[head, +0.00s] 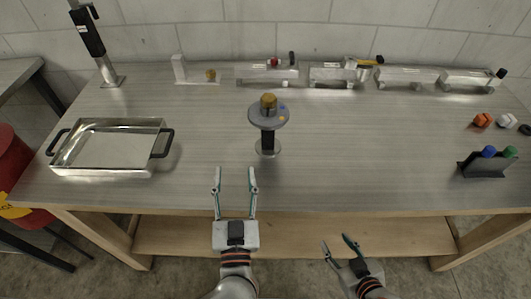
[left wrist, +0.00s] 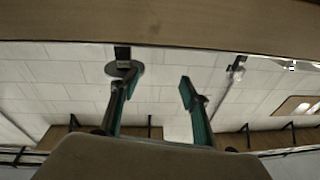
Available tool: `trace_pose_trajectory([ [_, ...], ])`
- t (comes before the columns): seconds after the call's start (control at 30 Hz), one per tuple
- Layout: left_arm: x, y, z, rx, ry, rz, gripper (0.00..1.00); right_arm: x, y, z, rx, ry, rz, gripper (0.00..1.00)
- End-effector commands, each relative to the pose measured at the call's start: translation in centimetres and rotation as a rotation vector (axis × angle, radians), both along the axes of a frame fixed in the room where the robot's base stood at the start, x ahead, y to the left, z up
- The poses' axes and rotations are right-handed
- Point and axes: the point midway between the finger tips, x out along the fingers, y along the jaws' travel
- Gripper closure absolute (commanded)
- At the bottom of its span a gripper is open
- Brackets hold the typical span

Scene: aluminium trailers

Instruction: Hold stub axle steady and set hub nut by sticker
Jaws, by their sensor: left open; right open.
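The stub axle (head: 267,139) stands upright on a round foot in the middle of the table. It carries a grey disc (head: 257,116) with small yellow and blue stickers, and a gold hub nut (head: 268,100) sits on top at its centre. My left gripper (head: 234,172) is open and empty at the table's front edge, nearer than the axle and a little left of it. In the left wrist view my left gripper (left wrist: 155,84) shows parted fingers, with a dark round disc (left wrist: 122,69) behind one fingertip. My right gripper (head: 335,240) is open and empty, in front of the table edge.
A metal tray (head: 110,124) with black handles is at the left. A dark rack (head: 482,167) with blue and green items is at the right. Aluminium trailer parts (head: 335,77) line the back. An orange item (head: 482,120) lies far right. Table around the axle is clear.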

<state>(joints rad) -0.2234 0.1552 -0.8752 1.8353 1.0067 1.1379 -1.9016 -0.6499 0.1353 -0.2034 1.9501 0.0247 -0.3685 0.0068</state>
Motion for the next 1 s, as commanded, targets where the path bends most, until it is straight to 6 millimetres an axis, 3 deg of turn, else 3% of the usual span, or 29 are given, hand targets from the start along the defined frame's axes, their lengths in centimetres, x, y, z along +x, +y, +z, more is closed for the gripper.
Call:
trace_pose_trajectory([
  [0.03,1.2,-1.1,1.0,-0.029,0.017,-0.013,0.54,0.0,0.0,0.0,0.000,0.000,0.000,0.58],
  [0.2,3.4,-4.3,2.7,-0.088,0.091,-0.071,0.54,0.0,0.0,0.0,0.000,0.000,0.000,0.58],
  [0.4,4.4,-6.9,3.9,-0.119,0.139,-0.130,0.54,0.0,0.0,0.0,0.000,0.000,0.000,0.58],
  [0.67,6.2,-7.5,4.1,-0.122,0.148,-0.143,0.54,0.0,0.0,0.0,0.000,0.000,0.000,0.58],
  [1.0,12.0,-7.8,4.1,-0.122,0.147,-0.142,0.54,0.0,0.0,0.0,0.000,0.000,0.000,0.58],
])
